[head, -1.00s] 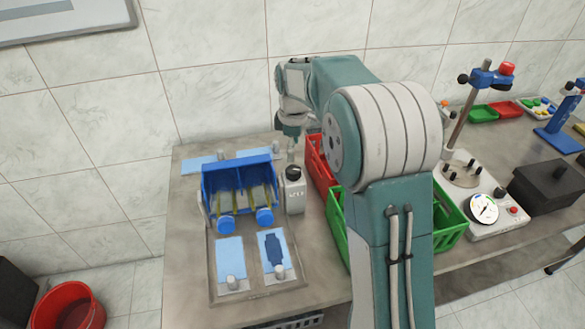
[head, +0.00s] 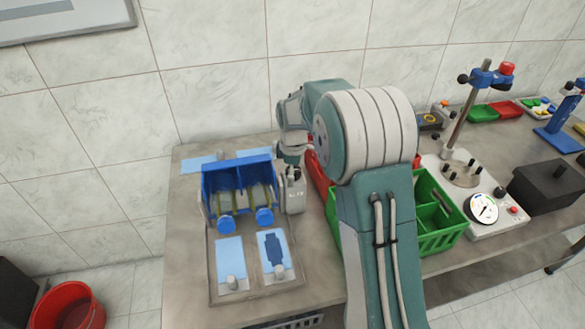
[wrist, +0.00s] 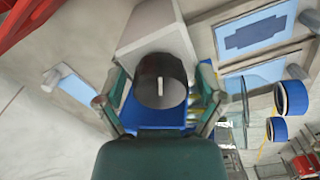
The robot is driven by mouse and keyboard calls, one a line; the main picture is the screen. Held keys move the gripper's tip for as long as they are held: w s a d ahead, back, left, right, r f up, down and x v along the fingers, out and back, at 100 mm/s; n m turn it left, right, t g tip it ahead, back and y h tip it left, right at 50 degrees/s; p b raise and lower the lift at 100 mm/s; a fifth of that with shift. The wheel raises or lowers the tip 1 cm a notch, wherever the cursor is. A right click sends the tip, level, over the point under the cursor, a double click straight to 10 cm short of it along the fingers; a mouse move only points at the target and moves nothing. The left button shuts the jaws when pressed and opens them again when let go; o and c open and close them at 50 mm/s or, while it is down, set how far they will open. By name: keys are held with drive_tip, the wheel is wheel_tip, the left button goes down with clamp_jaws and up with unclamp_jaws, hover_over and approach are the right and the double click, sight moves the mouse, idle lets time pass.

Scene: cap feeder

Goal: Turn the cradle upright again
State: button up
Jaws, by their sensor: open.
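The blue cradle (head: 209,181) stands at the left of the bench, tipped toward the front edge, with two blue-capped clear tubes (head: 264,216) in it. At its right side is a light grey block (head: 293,199) with a dark round knob, which shows in the wrist view (wrist: 160,80) with a white pointer mark. My gripper (head: 291,172) is over the block's top. In the wrist view its open fingers stand on either side of the knob; I cannot tell whether they touch it. Part of the cradle shows blue behind the knob, mostly hidden.
Two light blue pads (head: 230,257) lie in front of the cradle. A green crate (head: 440,240) and a red crate (head: 318,172) stand right of the block, partly behind my arm. A gauge station (head: 484,208) is further right. The wall is close behind.

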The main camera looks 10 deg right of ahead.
drive_tip(key=shift+c, duration=0.3)
drive_tip(key=c, duration=1)
drive_tip(key=n, duration=0.6)
drive_tip(key=shift+s+f, duration=0.1)
drive_tip(key=shift+s, duration=0.05)
drive_tip(key=n, duration=0.3)
drive_tip(key=shift+d+n, duration=0.1)
drive_tip(key=shift+n, duration=0.3)
drive_tip(key=o, duration=0.8)
drive_tip(key=shift+o, duration=1.3)
drive_tip(key=shift+d+f, duration=0.1)
drive_tip(key=shift+d, duration=0.2)
drive_tip(key=shift+w, duration=0.2)
